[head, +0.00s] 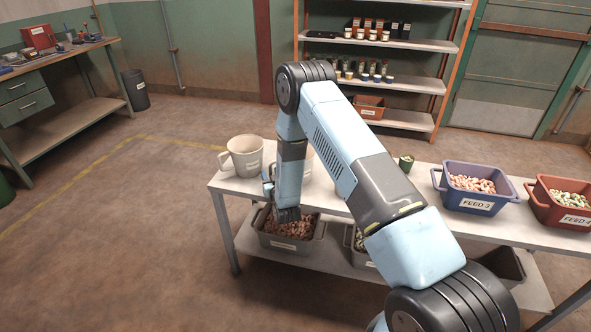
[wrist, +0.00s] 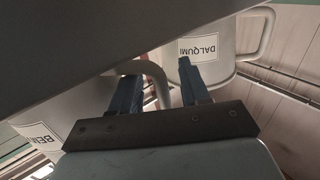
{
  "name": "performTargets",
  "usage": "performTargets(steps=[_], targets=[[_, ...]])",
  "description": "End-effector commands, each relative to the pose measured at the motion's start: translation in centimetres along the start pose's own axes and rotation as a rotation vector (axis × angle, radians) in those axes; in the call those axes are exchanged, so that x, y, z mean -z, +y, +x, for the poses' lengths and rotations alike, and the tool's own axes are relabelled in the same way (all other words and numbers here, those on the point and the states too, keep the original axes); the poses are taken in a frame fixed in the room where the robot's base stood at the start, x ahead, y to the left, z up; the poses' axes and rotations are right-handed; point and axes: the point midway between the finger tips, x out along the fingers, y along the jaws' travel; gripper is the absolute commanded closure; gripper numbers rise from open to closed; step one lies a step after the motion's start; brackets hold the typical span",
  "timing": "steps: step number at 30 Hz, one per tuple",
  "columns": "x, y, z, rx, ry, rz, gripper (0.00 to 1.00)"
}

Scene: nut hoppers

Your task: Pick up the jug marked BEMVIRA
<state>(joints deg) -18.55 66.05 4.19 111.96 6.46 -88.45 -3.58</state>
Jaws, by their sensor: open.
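The jug whose label starts BEM (wrist: 38,140) is at the lower left of the wrist view, the rest of its label cut off. A pale curved handle (wrist: 152,72), apparently this jug's, lies between the fingers of my open gripper (wrist: 158,88). The DALQUMI jug (wrist: 210,45) is close by at upper right. In the head view one pale jug (head: 245,158) stands at the table's left end, handle to the left. A second pale jug (head: 308,166) is mostly hidden behind my arm. Their labels are too small to read. My gripper is mostly hidden there, low between them.
The white table (head: 223,183) has bins on its lower shelf. A blue FEED 3 hopper (head: 480,187) and a red FEED 4 hopper (head: 563,203) stand at its right. A small green cup (head: 406,164) stands near the middle. Open floor lies to the left.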

Motion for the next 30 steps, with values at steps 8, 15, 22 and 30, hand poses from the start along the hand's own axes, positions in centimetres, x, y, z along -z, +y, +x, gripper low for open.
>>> performTargets(steps=[8,15,22,30], targets=[[-0.02,-0.02,0.99,0.000,-0.001,0.000,0.54],[0.00,-0.05,0.96,0.001,-0.001,0.000,0.68],[-0.01,-0.07,0.95,0.001,-0.001,0.000,0.90],[-0.03,-0.10,0.93,0.002,-0.001,0.001,1.00]])
